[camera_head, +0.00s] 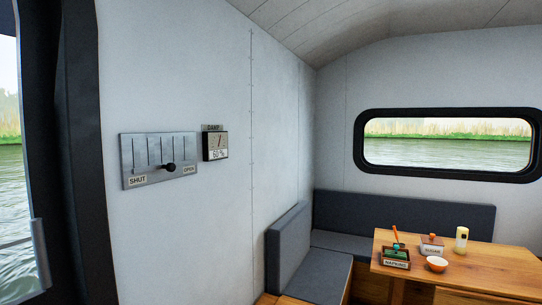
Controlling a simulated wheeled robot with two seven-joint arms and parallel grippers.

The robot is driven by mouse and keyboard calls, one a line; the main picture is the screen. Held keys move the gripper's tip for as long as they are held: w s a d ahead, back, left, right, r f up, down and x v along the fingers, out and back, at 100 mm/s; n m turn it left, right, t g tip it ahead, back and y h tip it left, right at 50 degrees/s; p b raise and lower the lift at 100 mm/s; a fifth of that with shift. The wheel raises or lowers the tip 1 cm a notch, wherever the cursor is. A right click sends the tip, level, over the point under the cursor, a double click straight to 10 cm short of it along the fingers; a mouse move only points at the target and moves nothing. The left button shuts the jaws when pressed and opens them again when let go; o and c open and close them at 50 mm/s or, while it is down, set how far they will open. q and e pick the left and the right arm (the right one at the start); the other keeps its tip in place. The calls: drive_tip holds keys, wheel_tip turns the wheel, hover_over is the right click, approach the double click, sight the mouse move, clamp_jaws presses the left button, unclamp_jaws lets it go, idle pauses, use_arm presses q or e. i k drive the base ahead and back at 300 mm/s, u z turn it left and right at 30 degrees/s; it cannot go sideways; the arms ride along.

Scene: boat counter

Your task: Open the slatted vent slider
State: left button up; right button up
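The slatted vent slider (157,152) is a grey metal plate with several narrow upright slots, fixed to the white wall at the left. Its black round knob (171,167) sits low on the plate, right of the middle, between the SHUT label (138,181) at the left and the OPEN label (190,170) at the right. The slots show as thin dark lines. Neither of my grippers is in the head view.
A small gauge (215,146) labelled DAMP hangs right of the vent. A dark door frame (88,150) stands left of it. A bench (318,277) and a wooden table (470,271) with a bowl (437,264) are at the lower right. The wall before the vent is unobstructed.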

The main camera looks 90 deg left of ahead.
sight(171, 167)
drive_tip(key=u, duration=0.45)
drive_tip(key=i, duration=1.05)
drive_tip(key=u, duration=3.8)
drive_tip(key=i, duration=1)
